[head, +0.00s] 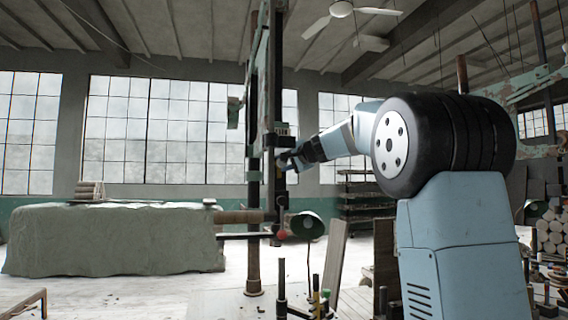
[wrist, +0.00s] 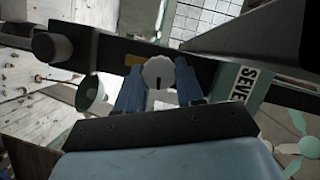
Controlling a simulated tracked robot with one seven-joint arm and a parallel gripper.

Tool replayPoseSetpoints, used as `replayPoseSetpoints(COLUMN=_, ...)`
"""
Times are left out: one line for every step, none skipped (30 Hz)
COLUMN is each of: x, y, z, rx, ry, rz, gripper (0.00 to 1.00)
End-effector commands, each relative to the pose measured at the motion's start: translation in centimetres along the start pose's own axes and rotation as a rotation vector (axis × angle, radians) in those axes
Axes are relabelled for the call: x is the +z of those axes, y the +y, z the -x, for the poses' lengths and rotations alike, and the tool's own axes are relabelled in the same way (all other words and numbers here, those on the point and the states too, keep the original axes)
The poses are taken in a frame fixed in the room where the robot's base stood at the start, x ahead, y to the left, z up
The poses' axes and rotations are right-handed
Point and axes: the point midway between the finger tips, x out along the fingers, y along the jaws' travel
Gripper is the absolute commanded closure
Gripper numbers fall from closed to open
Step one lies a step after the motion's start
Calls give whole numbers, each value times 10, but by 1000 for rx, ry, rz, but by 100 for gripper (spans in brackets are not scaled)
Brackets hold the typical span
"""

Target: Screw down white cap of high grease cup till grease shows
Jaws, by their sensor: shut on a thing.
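The white cap (wrist: 158,72) is round with a scalloped edge and a short dark mark on its face. In the wrist view it sits against a dark bar (wrist: 110,62). My gripper (wrist: 157,76) has its two blue fingers on either side of the cap and is shut on it. The cup body behind the cap is hidden. I see no grease.
A green lamp shade (head: 307,225) hangs below my arm; it also shows in the wrist view (wrist: 92,95). A red knob (head: 281,235) is on the machine. A green lettered part (wrist: 245,82) is close right of my fingers.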

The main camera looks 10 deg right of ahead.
Motion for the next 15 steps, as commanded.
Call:
replayPoseSetpoints(x=-1, y=5, z=0, rx=-11, ry=1, rz=-44, gripper=93)
replayPoseSetpoints(x=-1, y=5, z=0, rx=-22, ry=1, rz=-70, gripper=93)
replayPoseSetpoints(x=-2, y=6, z=0, rx=-36, ry=2, rz=-105, gripper=93)
replayPoseSetpoints(x=-2, y=6, z=0, rx=-47, ry=2, rz=-131, gripper=93)
replayPoseSetpoints(x=-1, y=7, z=0, rx=-57, ry=2, rz=-157, gripper=93)
replayPoseSetpoints(x=-1, y=7, z=0, rx=-71, ry=2, rz=-191, gripper=93)
replayPoseSetpoints(x=-1, y=7, z=0, rx=-81, ry=2, rz=-216, gripper=93)
replayPoseSetpoints(x=-1, y=8, z=0, rx=-91, ry=2, rz=-240, gripper=93)
replayPoseSetpoints(x=-1, y=8, z=0, rx=-104, ry=2, rz=-272, gripper=93)
replayPoseSetpoints(x=-1, y=8, z=0, rx=-113, ry=2, rz=-295, gripper=93)
replayPoseSetpoints(x=-1, y=9, z=-1, rx=-122, ry=2, rz=-317, gripper=93)
replayPoseSetpoints(x=0, y=9, z=-1, rx=-134, ry=2, rz=-345, gripper=93)
replayPoseSetpoints(x=0, y=9, z=-1, rx=-142, ry=2, rz=-364, gripper=93)
replayPoseSetpoints(x=0, y=9, z=-1, rx=-150, ry=3, rz=-383, gripper=93)
replayPoseSetpoints(x=0, y=10, z=-1, rx=-160, ry=3, rz=-408, gripper=93)
